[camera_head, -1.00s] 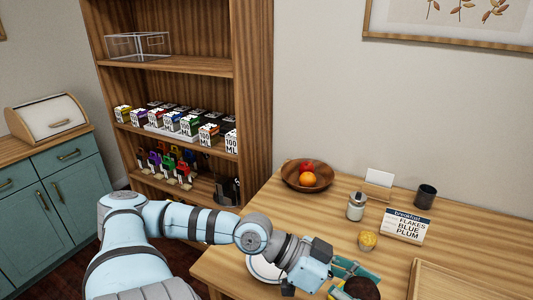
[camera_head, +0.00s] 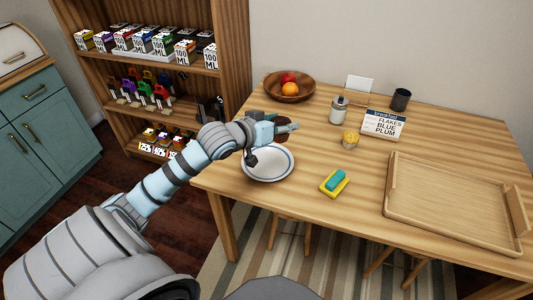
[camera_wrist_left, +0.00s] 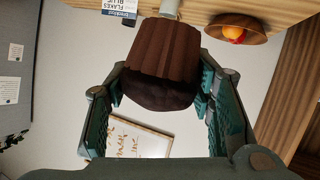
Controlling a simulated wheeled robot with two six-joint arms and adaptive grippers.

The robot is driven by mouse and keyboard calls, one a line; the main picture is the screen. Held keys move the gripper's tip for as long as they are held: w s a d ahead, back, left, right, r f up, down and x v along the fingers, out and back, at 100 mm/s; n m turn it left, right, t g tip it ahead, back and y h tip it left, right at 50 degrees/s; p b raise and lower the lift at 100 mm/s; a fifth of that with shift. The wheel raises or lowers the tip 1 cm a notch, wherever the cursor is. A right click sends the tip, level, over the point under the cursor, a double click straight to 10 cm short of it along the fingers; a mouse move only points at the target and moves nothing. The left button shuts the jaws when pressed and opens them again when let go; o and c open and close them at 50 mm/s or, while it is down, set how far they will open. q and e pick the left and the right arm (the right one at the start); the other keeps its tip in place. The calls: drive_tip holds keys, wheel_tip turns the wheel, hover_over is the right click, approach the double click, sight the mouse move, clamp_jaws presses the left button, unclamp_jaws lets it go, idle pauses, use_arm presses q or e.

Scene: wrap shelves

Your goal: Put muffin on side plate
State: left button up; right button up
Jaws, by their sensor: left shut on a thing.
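The dark brown muffin (camera_wrist_left: 165,55) is between the fingers of my left gripper (camera_wrist_left: 160,85) in the left wrist view. In the head view my left gripper (camera_head: 283,127) is shut on the muffin, which is partly hidden behind the fingers. The gripper and muffin are above the far edge of the side plate (camera_head: 266,174). The plate is white with a thin dark ring, lies near the table's front left edge, and shows no food on it. My right gripper is not in view.
On the table (camera_head: 300,205) stand a fruit bowl (camera_head: 289,86), a jar (camera_head: 338,112), a yellow-topped small item (camera_head: 350,139), a breakfast sign (camera_head: 383,124) and a dark cup (camera_head: 400,99). A sponge (camera_head: 335,183) lies right of the plate. A wooden tray (camera_head: 450,205) fills the right side.

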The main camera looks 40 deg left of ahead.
sight(264, 169)
use_arm(q)
drive_tip(key=w+a+n+g+y, duration=0.2)
drive_tip(key=a+n+y, duration=0.4)
drive_tip(key=a+y, duration=0.1)
drive_tip(key=f+b, duration=0.3)
drive_tip(key=f, duration=0.6)
drive_tip(key=f+b, duration=0.3)
drive_tip(key=f, duration=0.7)
drive_tip(key=shift+s+f+b, duration=0.2)
drive_tip(key=shift+f+b, duration=0.05)
drive_tip(key=shift+b, duration=0.1)
drive_tip(key=shift+f, duration=0.1)
drive_tip(key=o, duration=1.2)
drive_tip(key=shift+c, duration=0.2)
drive_tip(key=shift+s+d+r, duration=0.1)
drive_tip(key=shift+s+r, duration=0.1)
drive_tip(key=shift+r, duration=0.05)
drive_tip(key=p+v, duration=0.3)
drive_tip(key=v, duration=0.8)
drive_tip(key=shift+s+d, duration=0.25)
drive_tip(key=shift+s, duration=0.1)
drive_tip(key=shift+f, duration=0.1)
